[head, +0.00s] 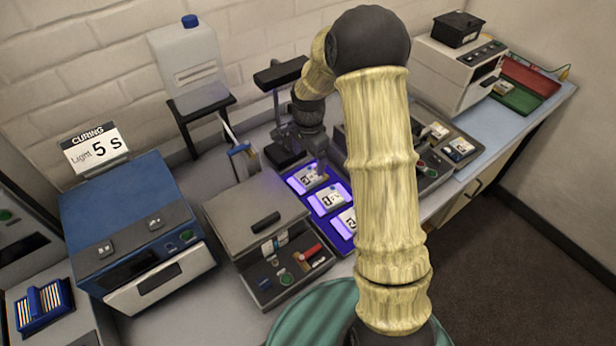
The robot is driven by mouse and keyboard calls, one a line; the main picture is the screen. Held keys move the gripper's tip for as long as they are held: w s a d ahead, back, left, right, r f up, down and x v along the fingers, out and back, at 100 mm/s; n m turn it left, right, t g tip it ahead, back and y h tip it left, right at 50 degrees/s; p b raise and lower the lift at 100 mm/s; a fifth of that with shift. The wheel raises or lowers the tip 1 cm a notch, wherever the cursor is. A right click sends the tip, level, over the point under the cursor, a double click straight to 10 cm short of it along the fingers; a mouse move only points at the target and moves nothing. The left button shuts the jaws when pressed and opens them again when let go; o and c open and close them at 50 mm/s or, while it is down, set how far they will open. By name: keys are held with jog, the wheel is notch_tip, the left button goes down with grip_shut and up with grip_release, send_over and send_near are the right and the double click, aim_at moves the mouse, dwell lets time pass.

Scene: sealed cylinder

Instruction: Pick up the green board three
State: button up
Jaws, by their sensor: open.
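Several small boards with white number labels lie in a row on a purple-lit tray (341,228) in the middle of the bench. The farthest one seems to be board three (303,181); its digit is small and I cannot make out a green colour under the purple light. Nearer to me are a board marked 1 (328,200) and one that looks like 2 (347,220), partly hidden by my arm. My gripper (321,172) is open, pointing down at the far board's right edge. I cannot tell whether it touches.
A grey lidded machine (255,215) stands left of the tray, and a blue curing box (125,220) farther left. A jug (188,60) is on a black stand behind. Two more boards (459,148) sit right of my arm. Red and green trays (515,98) lie far right.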

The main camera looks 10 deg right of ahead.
aim_at(308, 176)
jog(key=shift+f, duration=0.85)
jog(key=shift+a+f+p, duration=0.1)
jog(key=shift+f+p, duration=1)
jog(key=shift+f, duration=1.5)
jog(key=c, duration=1.1)
jog(key=shift+r, duration=0.1)
notch_tip(308, 176, up, 10)
jog(key=shift+f+b, duration=0.1)
jog(key=shift+b, duration=1.05)
